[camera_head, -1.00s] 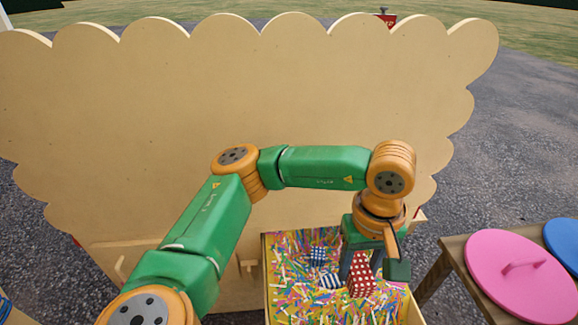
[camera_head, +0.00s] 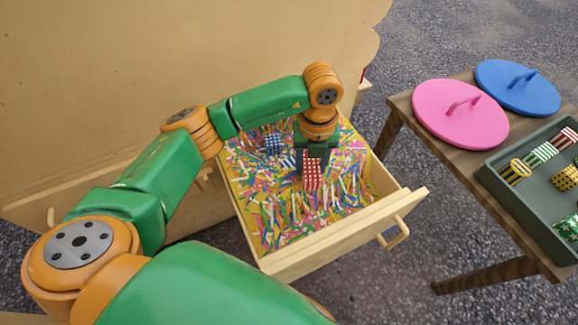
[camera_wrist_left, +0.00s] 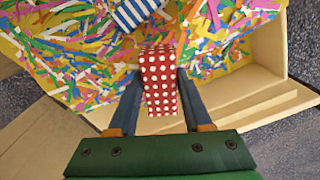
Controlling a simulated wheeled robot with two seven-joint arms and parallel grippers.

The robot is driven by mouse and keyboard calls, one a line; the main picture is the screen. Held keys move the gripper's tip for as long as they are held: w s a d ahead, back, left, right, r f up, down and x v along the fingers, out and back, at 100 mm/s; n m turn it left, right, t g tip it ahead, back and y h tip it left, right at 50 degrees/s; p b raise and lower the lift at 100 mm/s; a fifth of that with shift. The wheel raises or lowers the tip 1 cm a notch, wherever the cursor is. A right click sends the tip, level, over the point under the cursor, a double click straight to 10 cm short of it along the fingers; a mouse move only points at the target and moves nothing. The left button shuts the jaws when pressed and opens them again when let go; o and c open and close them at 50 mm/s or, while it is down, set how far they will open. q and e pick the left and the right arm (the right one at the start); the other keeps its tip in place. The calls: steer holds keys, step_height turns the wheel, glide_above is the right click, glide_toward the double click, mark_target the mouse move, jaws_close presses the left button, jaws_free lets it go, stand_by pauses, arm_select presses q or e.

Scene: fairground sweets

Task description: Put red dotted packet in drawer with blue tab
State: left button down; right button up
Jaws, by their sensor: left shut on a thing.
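The red packet with white dots (camera_head: 312,178) is in the open wooden drawer (camera_head: 340,237), over coloured paper strips. It also shows in the wrist view (camera_wrist_left: 160,82). My left gripper (camera_head: 314,160) points down into the drawer. Its two fingers (camera_wrist_left: 155,98) press on opposite sides of the packet. I cannot tell whether the packet touches the strips beneath. No blue tab shows on the drawer parts in view. My right gripper is not in view.
Blue-and-white packets (camera_head: 272,144) lie in the same drawer, close to the gripper. A wooden table (camera_head: 400,103) at right bears a pink lid (camera_head: 440,115), a blue lid (camera_head: 505,92) and a grey tray (camera_head: 490,180) of several patterned packets. The tall wooden panel (camera_head: 200,60) stands behind.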

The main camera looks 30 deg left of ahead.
mark_target(307, 193)
arm_select(q)
step_height(307, 193, down, 10)
steer(key=shift+r+b, duration=0.25)
steer(key=shift+b, duration=0.95)
steer(key=shift+f, duration=0.3)
steer(key=shift+r, duration=0.1)
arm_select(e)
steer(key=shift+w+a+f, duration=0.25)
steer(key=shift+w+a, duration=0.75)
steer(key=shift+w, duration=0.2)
arm_select(q)
steer(key=c, duration=0.8)
jaws_free()
steer(key=o, duration=0.5)
steer(key=shift+c, duration=0.2)
step_height(307, 193, up, 12)
steer(key=p, duration=0.3)
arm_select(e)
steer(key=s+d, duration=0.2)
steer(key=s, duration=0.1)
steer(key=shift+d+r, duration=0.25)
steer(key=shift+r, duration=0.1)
